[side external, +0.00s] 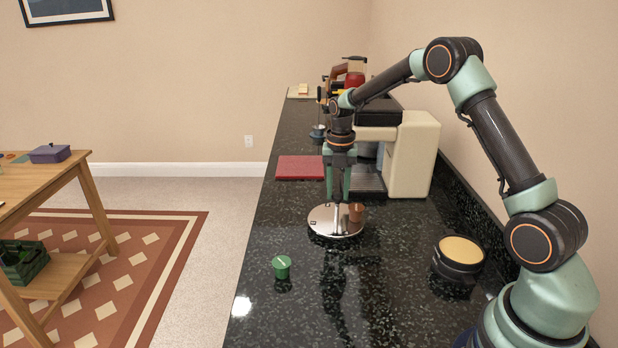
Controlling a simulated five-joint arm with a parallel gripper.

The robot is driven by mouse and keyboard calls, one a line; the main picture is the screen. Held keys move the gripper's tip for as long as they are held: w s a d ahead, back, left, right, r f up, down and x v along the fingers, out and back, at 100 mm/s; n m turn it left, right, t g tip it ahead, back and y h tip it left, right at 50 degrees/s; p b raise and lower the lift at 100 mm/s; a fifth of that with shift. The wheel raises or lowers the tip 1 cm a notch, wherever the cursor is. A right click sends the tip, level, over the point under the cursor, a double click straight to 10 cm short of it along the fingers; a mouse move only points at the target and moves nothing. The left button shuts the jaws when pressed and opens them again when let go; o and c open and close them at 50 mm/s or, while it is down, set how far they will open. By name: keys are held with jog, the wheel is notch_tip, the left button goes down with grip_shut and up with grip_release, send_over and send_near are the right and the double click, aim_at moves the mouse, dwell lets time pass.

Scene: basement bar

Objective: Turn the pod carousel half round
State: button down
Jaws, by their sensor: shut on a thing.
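The pod carousel (327,225) is a round, shiny silver disc low on the black speckled counter. A brown pod (356,211) stands on it at its right side. My gripper (338,199) points straight down over the carousel, its fingertips at the disc. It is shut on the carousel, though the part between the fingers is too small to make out. A green pod (282,266) sits on the counter in front of the carousel, to the left and apart from it.
A cream coffee machine (412,155) stands behind the carousel to the right. A red mat (300,168) lies behind it to the left. A round dark container with a pale top (460,252) is at the right. The counter (330,310) is clear in front.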

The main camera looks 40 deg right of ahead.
jog(key=shift+r+n, duration=0.1)
jog(key=shift+n, duration=0.6)
jog(key=c, duration=0.5)
grip_release()
jog(key=shift+c, duration=0.2)
notch_tip(320, 180, up, 12)
